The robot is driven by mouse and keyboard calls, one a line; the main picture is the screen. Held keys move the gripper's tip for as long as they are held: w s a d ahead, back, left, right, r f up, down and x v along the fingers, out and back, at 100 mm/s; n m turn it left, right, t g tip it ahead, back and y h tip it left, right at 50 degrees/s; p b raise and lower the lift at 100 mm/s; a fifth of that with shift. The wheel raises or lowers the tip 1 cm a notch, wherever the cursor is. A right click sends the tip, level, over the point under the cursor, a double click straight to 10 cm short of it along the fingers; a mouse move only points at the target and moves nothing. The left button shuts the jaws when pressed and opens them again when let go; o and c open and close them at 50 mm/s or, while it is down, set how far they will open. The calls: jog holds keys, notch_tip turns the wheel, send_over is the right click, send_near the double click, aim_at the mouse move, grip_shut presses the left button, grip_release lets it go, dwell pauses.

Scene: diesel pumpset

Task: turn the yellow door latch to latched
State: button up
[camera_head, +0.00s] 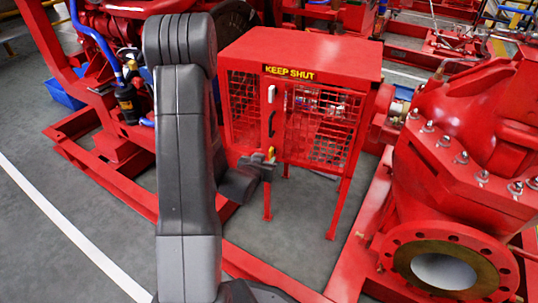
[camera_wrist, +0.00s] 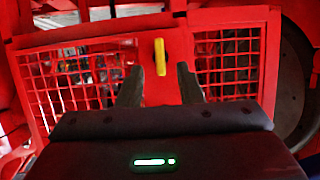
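The yellow door latch (camera_wrist: 160,57) stands upright on the red strip between the mesh panels in the wrist view. In the head view a small yellow part of it (camera_head: 271,152) shows at my gripper. The cage (camera_head: 315,52) is a red box with mesh doors and a "KEEP SHUT" label. My gripper (camera_wrist: 159,70) is open, with one dark finger on each side of the latch's line. The latch appears just beyond or between the fingertips; I cannot tell how deep. My gripper (camera_head: 263,164) is low at the cage front in the head view, partly hidden by my arm.
A pale handle (camera_head: 271,93) and a dark bar (camera_head: 271,123) are on the cage front above the latch. A red pump with a large flange (camera_head: 445,268) stands at the right. Red base rails (camera_head: 100,170) run along the floor. Grey floor (camera_head: 300,215) is clear below the cage.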

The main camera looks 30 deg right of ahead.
aim_at(270, 155)
jog(key=p+v, duration=0.1)
jog(key=v, duration=0.8)
jog(key=shift+r, duration=0.1)
jog(key=b+x, duration=0.2)
jog(key=x, duration=1.1)
jog(key=shift+w+d+f+b, duration=0.2)
jog(key=shift+f+b, duration=0.1)
jog(key=shift+a+r, duration=0.1)
